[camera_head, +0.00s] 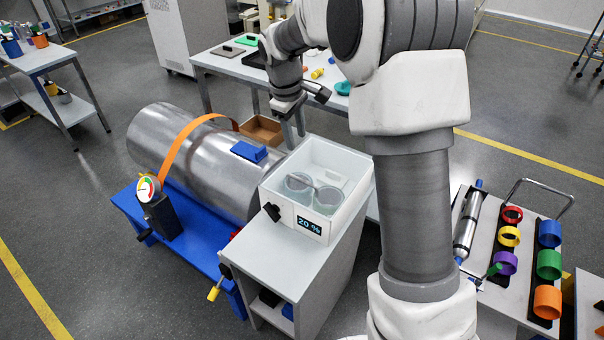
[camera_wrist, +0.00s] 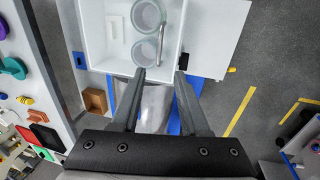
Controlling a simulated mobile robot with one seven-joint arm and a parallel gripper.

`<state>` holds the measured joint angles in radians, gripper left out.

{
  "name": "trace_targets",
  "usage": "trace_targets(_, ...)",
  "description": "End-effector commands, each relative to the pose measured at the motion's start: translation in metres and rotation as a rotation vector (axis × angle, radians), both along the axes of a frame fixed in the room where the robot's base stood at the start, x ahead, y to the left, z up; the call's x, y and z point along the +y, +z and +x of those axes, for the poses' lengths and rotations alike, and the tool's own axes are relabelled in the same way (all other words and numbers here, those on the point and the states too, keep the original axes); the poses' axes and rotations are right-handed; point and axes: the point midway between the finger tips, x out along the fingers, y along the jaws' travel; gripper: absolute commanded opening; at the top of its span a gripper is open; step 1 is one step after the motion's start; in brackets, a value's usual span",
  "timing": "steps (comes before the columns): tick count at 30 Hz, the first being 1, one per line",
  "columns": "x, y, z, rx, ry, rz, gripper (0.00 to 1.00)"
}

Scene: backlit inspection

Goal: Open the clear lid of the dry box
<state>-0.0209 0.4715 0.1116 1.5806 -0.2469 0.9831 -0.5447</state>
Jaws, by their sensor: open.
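The dry box (camera_head: 340,222) is a white box with a "20 %" display, standing on a grey cabinet. Its clear lid (camera_head: 328,160) appears to lie flat over the top, with two round glass-like items visible through it. A thin grey handle bar (camera_head: 318,187) crosses above them; it also shows in the wrist view (camera_wrist: 161,42). A black latch-like part (camera_head: 271,212) is on the box's left side. My gripper (camera_head: 290,112) is beyond the box in the head view, above it and apart from it. In the wrist view its two fingers (camera_wrist: 160,74) are spread and empty, pointing toward the box's edge.
A large metal cylinder (camera_head: 190,150) with an orange strap lies on a blue stand left of the box. A worktable (camera_head: 225,63) with small parts stands behind. A rack (camera_head: 520,285) of coloured rings is at right. Open floor (camera_head: 80,215) lies at left.

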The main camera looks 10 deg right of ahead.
Motion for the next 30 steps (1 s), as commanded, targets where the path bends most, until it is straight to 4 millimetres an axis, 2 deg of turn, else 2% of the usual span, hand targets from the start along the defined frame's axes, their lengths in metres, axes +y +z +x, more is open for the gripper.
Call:
trace_targets(18,-0.018,-0.126,0.016,0.004,-0.003,0.0,0.45)
trace_targets(24,-0.022,-0.152,0.02,0.001,-0.003,0.0,0.45)
trace_targets(30,-0.023,-0.161,0.022,0.0,-0.003,0.0,0.45)
